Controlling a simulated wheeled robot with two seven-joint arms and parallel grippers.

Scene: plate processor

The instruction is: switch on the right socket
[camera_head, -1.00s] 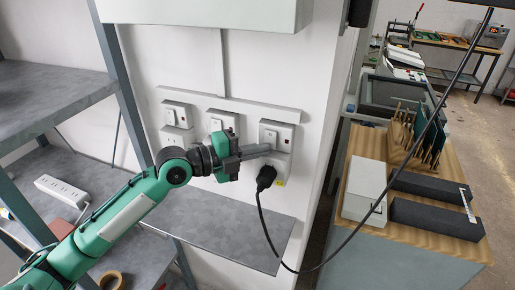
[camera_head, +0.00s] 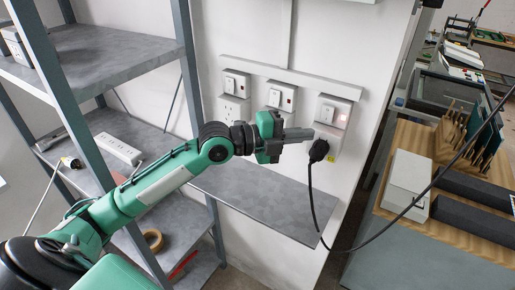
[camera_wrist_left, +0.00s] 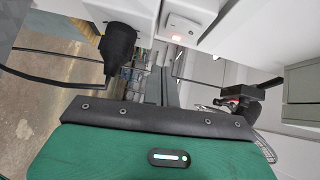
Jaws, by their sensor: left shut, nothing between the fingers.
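The lamp also shows lit in the left wrist view, on the right socket's face (camera_wrist_left: 181,25). A black plug (camera_head: 318,151) with a cable sits in its lower part. My left gripper (camera_head: 309,134) is shut and empty, its tips just left of the right socket, below the switch; contact cannot be told. In the left wrist view the shut fingers (camera_wrist_left: 163,86) point away past the plug (camera_wrist_left: 118,45). My right gripper is not in view.
The middle socket (camera_head: 281,97) and left socket (camera_head: 235,88) are on the same wall. A grey shelf (camera_head: 260,208) lies under them, with a metal rack (camera_head: 75,50) at left. The black cable (camera_head: 400,205) hangs across the right. A workbench (camera_head: 455,232) stands beyond the wall edge.

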